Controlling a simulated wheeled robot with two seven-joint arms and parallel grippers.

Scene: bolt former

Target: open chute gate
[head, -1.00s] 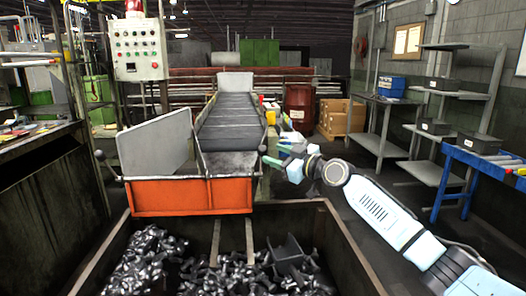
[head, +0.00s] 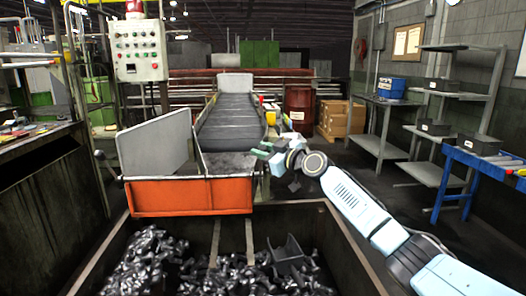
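The chute (head: 190,195) has an orange front and stands at the end of a dark belt conveyor (head: 229,122). A flat pale grey plate (head: 157,144), which looks like the gate, stands upright and slanted along the chute's left side. A small dark knob (head: 100,154) shows at its left. My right gripper (head: 262,154) is beside the chute's right wall, close to its upper edge. I cannot tell if it touches the wall. Its fingers are small and turned, so their opening is unclear. My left gripper is not in view.
A large open bin (head: 328,222) with dark metal parts (head: 150,262) and a dark scoop-like piece (head: 286,254) lies below the chute. A control box (head: 139,50) stands at the left. A blue-framed table (head: 449,172) and shelves are at the right.

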